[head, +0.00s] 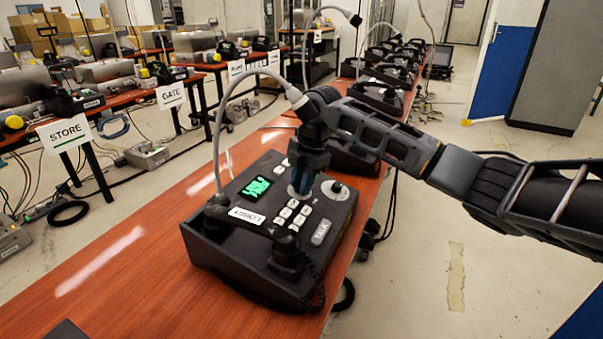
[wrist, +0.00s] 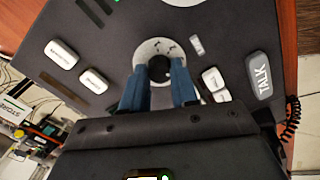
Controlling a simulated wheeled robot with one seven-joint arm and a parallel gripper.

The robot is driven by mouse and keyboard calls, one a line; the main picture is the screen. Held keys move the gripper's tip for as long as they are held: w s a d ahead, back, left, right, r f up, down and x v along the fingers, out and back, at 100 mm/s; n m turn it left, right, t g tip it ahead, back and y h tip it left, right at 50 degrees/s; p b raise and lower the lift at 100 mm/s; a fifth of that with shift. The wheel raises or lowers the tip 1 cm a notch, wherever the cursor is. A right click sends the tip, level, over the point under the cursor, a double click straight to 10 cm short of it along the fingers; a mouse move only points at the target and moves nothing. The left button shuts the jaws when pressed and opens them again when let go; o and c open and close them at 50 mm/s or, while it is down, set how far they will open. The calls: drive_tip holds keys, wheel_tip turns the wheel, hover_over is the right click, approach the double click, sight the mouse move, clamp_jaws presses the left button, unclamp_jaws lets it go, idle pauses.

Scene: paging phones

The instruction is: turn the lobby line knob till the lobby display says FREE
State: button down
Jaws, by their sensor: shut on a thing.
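A dark paging phone (head: 232,258) stands on the reddish wooden desk, with a green-lit display (head: 256,188) whose text I cannot read at this angle. Its white name label (head: 247,216) is too small to read surely. My gripper (head: 303,188) comes down onto the phone's top panel. In the wrist view, my gripper's blue fingers (wrist: 158,88) are shut on a round black knob (wrist: 158,68) set in a pale dial ring (wrist: 146,50). The fingers hide part of the knob and ring.
White buttons (wrist: 62,55) and a grey TALK key (wrist: 263,75) lie around the knob. A gooseneck microphone (head: 217,140) arches over the phone. Another round control (head: 335,188) sits right of my gripper. More phones (head: 380,95) line the desk behind. The desk's near left is mostly clear.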

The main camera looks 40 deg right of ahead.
sight(308, 196)
drive_tip(key=shift+m+p, duration=1.65)
drive_tip(key=shift+m, duration=0.25)
drive_tip(key=c, duration=0.9)
unclamp_jaws()
drive_tip(key=shift+o, duration=0.2)
drive_tip(key=shift+r, duration=0.1)
drive_tip(key=v, duration=0.7)
drive_tip(key=shift+r, duration=0.3)
